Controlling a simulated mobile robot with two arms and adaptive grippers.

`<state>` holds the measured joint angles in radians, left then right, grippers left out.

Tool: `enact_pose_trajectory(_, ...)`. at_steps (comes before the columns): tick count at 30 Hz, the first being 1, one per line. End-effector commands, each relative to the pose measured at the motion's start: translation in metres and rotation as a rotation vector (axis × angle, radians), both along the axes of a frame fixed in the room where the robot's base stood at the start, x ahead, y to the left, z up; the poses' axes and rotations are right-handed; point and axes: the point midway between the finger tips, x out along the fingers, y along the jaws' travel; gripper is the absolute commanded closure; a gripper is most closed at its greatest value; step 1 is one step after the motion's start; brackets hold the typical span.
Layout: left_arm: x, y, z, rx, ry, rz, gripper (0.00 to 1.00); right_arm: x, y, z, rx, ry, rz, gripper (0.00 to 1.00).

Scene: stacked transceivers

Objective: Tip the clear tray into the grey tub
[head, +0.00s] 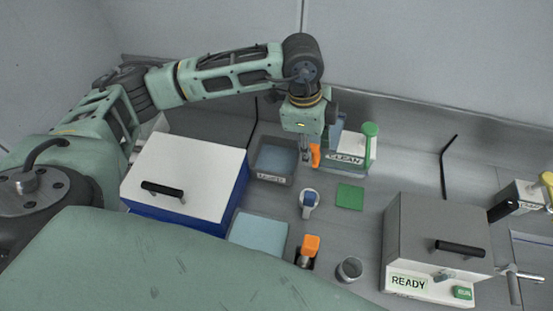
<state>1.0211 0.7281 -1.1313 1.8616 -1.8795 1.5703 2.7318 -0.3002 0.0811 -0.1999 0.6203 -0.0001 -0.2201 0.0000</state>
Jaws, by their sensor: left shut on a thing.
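The grey tub (272,179) stands at the back, left of my left gripper, with a bluish interior and a label on its front that I cannot read. A pale blue, shallow, tray-like thing (258,232) lies in front of it; I cannot tell whether it is the clear tray. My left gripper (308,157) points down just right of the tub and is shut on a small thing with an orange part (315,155). Most of the held thing is hidden. A bluish panel (337,128) shows behind the gripper. My right gripper is not in view.
A white-lidded blue box (190,165) stands left of the tub. A green-and-white station (345,160) is behind right, with a green pad (349,197) before it. A grey READY machine (435,240), a cup (349,269) and an orange-topped item (310,245) are nearer.

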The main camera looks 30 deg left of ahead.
Motion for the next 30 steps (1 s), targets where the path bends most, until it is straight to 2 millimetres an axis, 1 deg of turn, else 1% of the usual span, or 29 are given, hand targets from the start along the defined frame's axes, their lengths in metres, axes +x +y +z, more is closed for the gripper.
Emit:
enact_pose_trajectory(12,0.001,-0.001,0.048,-0.002,-0.004,0.000,1.00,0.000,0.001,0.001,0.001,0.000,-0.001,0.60)
enact_pose_trajectory(15,0.000,0.000,0.056,-0.001,-0.001,-0.001,1.00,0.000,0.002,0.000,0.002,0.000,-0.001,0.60)
enact_pose_trajectory(20,0.000,0.000,0.060,-0.001,-0.001,0.000,1.00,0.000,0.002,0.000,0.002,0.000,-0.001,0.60)
enact_pose_trajectory(27,0.000,0.000,0.059,-0.001,-0.001,-0.005,1.00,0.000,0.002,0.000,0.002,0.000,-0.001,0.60)
enact_pose_trajectory(30,0.000,0.000,0.058,-0.001,-0.001,-0.041,1.00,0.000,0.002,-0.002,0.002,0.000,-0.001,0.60)
